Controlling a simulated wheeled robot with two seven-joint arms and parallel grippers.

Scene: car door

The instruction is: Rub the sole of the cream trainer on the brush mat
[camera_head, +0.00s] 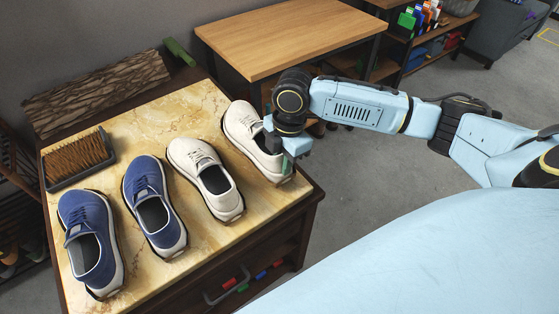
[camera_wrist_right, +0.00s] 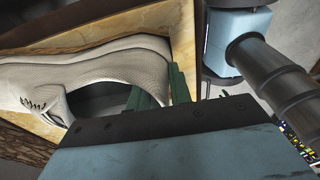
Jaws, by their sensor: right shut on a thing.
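Two cream trainers stand on the marble-look table top. One cream trainer (camera_head: 252,140) is at the right end of the row, and it also fills the left of the right wrist view (camera_wrist_right: 95,72). My right gripper (camera_head: 285,162) is shut on the heel end of this trainer. The other cream trainer (camera_head: 207,176) stands just to its left. The brush mat (camera_head: 78,159), a dark tray with brown bristles, lies at the table's left back edge. My left gripper is out of view.
Two blue trainers (camera_head: 152,205) (camera_head: 90,240) stand on the left of the marble-look table top (camera_head: 190,122). A bark-textured log (camera_head: 97,92) lies behind the mat. A wooden table (camera_head: 290,40) stands behind. Bare table top shows behind the trainers.

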